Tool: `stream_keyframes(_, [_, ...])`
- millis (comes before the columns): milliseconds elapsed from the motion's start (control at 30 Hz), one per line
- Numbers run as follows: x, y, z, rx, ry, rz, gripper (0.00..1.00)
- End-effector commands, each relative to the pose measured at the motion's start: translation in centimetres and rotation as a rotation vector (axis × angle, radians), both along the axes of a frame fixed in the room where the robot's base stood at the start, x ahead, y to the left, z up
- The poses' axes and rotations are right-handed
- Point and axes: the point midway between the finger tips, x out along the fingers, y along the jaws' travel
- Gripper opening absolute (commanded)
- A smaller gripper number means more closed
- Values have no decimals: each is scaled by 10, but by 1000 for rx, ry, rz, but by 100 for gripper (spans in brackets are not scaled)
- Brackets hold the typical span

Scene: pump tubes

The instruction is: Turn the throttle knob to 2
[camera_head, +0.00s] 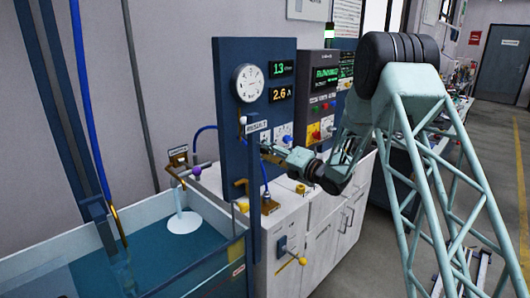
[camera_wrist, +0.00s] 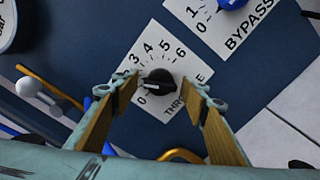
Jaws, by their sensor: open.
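The black throttle knob (camera_wrist: 160,80) sits on a white numbered plate (camera_wrist: 148,57) on the blue panel in the wrist view. Its white mark points left, toward the low-number side near the 0; I cannot read the exact setting. My gripper (camera_wrist: 161,87) is open, with one finger on each side of the knob and a gap showing on both sides. In the head view my gripper (camera_head: 268,152) is at the lower part of the blue panel (camera_head: 230,130); the throttle knob cannot be made out there.
A blue bypass knob (camera_wrist: 231,3) on its own plate is at the top of the wrist view. A white-tipped lever (camera_wrist: 28,87) and a brass pipe (camera_wrist: 180,155) are near the fingers. A water tank (camera_head: 60,270) stands at lower left in the head view.

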Motion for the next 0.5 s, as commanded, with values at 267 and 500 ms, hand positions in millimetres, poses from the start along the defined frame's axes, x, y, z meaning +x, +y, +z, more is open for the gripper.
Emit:
stream_keyframes(267, [-5, -7, 0, -1, 1, -1, 41])
stream_keyframes(500, [-21, -27, 1, 0, 1, -1, 41])
